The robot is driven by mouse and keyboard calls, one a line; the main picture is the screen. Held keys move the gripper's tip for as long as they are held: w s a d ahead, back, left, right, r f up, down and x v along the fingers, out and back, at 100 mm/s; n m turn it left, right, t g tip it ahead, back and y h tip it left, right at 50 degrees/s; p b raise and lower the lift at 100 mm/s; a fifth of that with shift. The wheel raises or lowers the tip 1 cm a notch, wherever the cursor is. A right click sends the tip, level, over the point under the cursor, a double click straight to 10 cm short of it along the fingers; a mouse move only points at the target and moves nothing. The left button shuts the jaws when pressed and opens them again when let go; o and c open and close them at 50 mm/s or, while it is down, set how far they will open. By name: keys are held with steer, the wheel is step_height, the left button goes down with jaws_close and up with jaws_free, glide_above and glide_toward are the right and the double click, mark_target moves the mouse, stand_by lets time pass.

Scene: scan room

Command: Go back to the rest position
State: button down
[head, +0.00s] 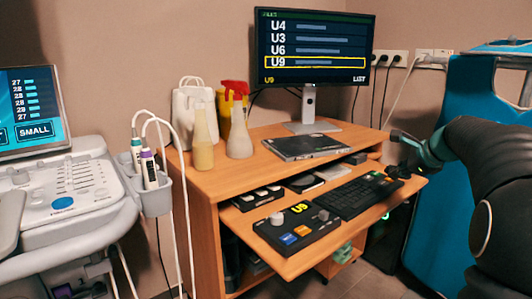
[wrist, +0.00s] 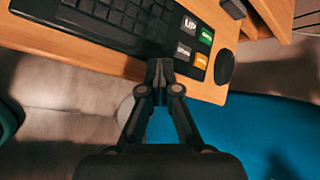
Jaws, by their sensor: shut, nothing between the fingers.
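My gripper (wrist: 160,75) is shut with nothing between its fingers. In the wrist view its tips are just in front of the right part of a black keyboard (wrist: 125,22), over or near the edge of the pull-out shelf (wrist: 60,46); whether they touch it I cannot tell. In the head view my arm comes in from the right and its end is beside the right end of the shelf (head: 290,268). The fingers are hard to make out there.
A wooden desk (head: 235,170) holds a monitor (head: 315,48), bottles (head: 203,140) and a dark flat box (head: 305,146). A control box (head: 298,228) and keyboard (head: 360,195) lie on the shelf. A blue chair or couch (head: 440,230) stands right, an ultrasound machine (head: 60,185) left.

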steer(key=s+a+f+n+g+h, duration=0.1)
steer(key=s+a+f+n+g, duration=0.25)
steer(key=s+f+n, duration=0.65)
steer(key=s+a+n+h, duration=0.1)
steer(key=s+a+n, duration=0.5)
steer(key=s, duration=0.7)
steer(key=s+a+f+n+h, duration=0.1)
steer(key=s+a+n, duration=0.5)
steer(key=s+a, duration=0.4)
steer(key=s, duration=0.3)
steer(key=shift+s+a+f+n+p, duration=0.3)
steer(key=shift+s+p, duration=0.1)
steer(key=shift+w+t, duration=0.1)
steer(key=shift+t, duration=0.15)
